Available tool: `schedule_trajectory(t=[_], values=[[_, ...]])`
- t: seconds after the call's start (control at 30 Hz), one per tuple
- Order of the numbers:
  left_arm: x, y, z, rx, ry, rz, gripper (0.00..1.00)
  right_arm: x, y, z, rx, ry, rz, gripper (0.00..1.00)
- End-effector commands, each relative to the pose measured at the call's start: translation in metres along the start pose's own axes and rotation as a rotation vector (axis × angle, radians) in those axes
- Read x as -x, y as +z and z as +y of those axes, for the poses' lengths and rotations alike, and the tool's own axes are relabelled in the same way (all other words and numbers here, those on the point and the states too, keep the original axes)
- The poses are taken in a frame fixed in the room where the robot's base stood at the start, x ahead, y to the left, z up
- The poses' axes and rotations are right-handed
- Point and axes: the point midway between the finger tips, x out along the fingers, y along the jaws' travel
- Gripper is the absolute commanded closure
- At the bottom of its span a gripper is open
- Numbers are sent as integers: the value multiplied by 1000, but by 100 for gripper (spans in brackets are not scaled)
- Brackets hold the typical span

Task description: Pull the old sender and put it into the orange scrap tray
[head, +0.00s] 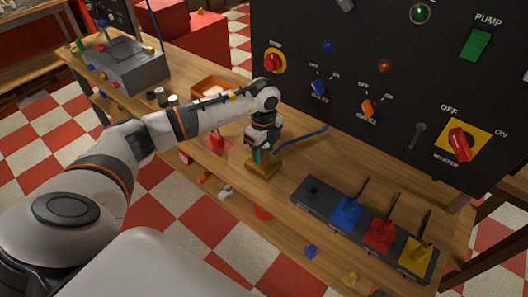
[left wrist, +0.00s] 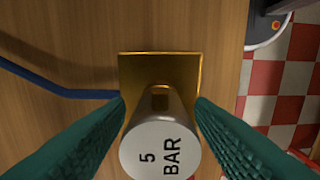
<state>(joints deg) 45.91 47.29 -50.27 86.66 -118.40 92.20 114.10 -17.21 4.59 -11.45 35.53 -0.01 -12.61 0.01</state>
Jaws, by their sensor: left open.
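The sender (left wrist: 160,145), a silver cylinder marked "5 BAR", stands on a square brass block (left wrist: 135,68) in the left wrist view. In the head view the brass block (head: 263,168) sits on the wooden bench, and my gripper mostly hides the sender. My left gripper (head: 262,156) is right above the block. Its teal fingers are open, one on each side of the sender; I cannot tell whether they touch it. The orange scrap tray (head: 197,92) lies on the bench behind my left forearm, partly hidden. My right gripper is not in view.
A blue cable (head: 303,138) runs from the block toward the black control panel (head: 340,60) behind. A dark rack (head: 327,204) with blue, red and yellow pieces stands at the right. Small jars (head: 160,97) and a grey box (head: 135,68) stand at the left.

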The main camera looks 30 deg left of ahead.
Motion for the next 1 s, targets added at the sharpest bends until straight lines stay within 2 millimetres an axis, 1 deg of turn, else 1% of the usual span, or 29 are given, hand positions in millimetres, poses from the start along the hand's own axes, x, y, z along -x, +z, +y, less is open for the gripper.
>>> schedule_trajectory(t=[0.77,0.87,1.0], values=[[0,0,0,0,0,0,51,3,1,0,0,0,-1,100],[0,0,0,0,0,0,66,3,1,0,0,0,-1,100],[0,0,0,0,0,0,89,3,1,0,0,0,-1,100]])
